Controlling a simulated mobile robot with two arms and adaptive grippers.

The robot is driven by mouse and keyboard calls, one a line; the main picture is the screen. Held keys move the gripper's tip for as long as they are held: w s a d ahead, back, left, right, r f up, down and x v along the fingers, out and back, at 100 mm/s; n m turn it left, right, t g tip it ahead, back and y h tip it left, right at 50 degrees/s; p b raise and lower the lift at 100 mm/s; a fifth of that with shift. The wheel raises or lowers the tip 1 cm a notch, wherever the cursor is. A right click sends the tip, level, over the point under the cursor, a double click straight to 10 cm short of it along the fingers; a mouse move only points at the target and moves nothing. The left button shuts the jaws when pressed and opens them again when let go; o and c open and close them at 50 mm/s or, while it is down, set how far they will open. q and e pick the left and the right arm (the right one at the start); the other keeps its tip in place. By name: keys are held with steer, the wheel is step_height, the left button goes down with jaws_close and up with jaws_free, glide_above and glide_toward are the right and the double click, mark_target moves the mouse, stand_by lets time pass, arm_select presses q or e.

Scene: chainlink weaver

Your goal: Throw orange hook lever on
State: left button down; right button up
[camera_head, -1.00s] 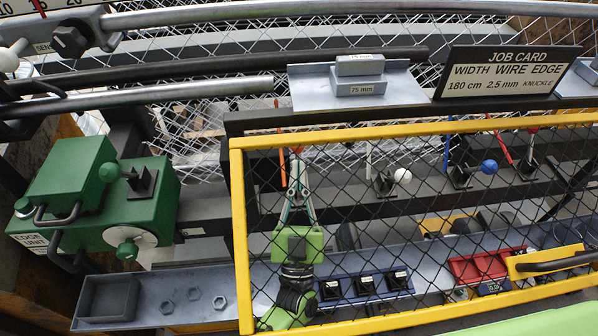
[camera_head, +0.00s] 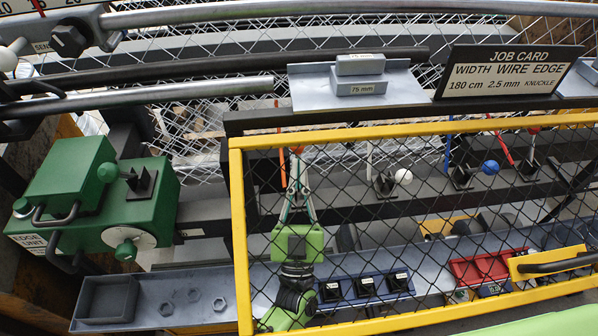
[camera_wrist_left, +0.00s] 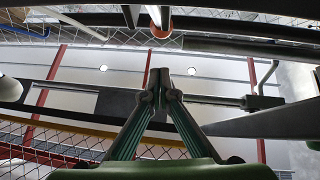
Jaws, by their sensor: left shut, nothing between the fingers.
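My left gripper (camera_head: 296,160) is shut and empty, pointing away from me behind the yellow-framed mesh guard (camera_head: 238,215). An orange knob, which I take for the orange hook lever's end, shows just at its fingertips in the head view (camera_head: 297,149). In the left wrist view an orange round end (camera_wrist_left: 160,29) on a pale rod lies straight beyond the closed fingertips (camera_wrist_left: 160,75), with a visible gap in that picture. I cannot tell from the head view whether they touch. The lever's base is hidden behind the gripper and mesh. My right gripper is not in view.
To the right stand a white-ball lever (camera_head: 403,176) and a blue-ball lever (camera_head: 490,167). The green edge unit (camera_head: 140,205) is at left. A grey tray (camera_head: 235,283) with nuts and bins runs below. The job card (camera_head: 508,74) stands at the back right.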

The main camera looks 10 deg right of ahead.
arm_select(q)
steer(key=v, duration=1.2)
